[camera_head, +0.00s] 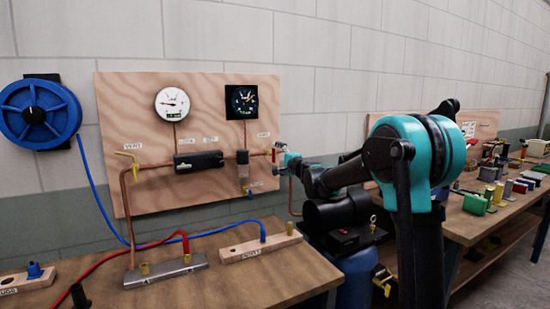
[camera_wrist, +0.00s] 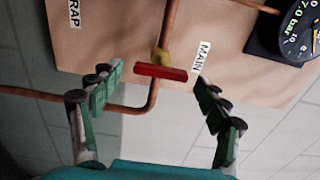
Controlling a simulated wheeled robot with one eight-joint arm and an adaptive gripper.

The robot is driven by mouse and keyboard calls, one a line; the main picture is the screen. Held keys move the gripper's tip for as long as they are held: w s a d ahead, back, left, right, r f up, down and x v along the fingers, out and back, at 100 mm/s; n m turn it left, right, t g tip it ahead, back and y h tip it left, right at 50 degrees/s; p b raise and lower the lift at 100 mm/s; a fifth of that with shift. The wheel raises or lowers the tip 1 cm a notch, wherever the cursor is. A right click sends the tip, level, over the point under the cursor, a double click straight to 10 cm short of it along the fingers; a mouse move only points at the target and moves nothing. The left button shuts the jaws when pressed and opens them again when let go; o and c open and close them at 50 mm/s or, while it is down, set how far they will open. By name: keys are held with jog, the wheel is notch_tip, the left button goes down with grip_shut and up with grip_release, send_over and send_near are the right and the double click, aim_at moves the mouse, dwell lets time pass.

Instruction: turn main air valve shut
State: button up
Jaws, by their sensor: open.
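The main air valve has a red lever handle (camera_wrist: 162,71) on a brass body (camera_wrist: 163,56), set on a copper pipe beside the MAIN label (camera_wrist: 201,55). In the wrist view the handle lies across the pipe. My gripper (camera_wrist: 158,79) is open, with one finger on each side of the handle and visible gaps to both. In the head view my gripper (camera_head: 285,158) is at the board's right edge, by the small red handle (camera_head: 274,155). Whether the fingertips reach past the handle in depth is unclear.
The plywood board (camera_head: 130,90) carries a white gauge (camera_head: 172,103), a black gauge (camera_head: 241,101), a black cylinder (camera_head: 198,161) and a yellow vent handle (camera_head: 125,154). A workbench (camera_head: 220,285) with hoses stands below. Another cluttered bench (camera_head: 465,228) is at right.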

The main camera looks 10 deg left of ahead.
jog(key=v, duration=0.9)
jog(key=shift+s+d, duration=0.25)
jog(key=shift+s, duration=0.05)
jog(key=s+d+f+n+g+h, duration=0.1)
jog(key=s+d+f+n+g, duration=0.3)
jog(key=s+f, duration=0.65)
jog(key=s+d+f+n+g+h, duration=0.25)
jog(key=s+d+f+n, duration=0.25)
jog(key=s+f, duration=0.5)
jog(key=s+d+f+n+g+h, duration=0.1)
jog(key=s+d+f+g+h, duration=0.1)
jog(key=s+d+f, duration=0.5)
jog(key=s+d+f+n+g+h, duration=0.1)
jog(key=s+d+f+h, duration=0.3)
jog(key=s+d+f, duration=0.4)
jog(key=s+d+g, duration=0.1)
jog(key=s, duration=0.4)
jog(key=shift+s+d+f, duration=0.3)
jog(key=shift+s, duration=0.1)
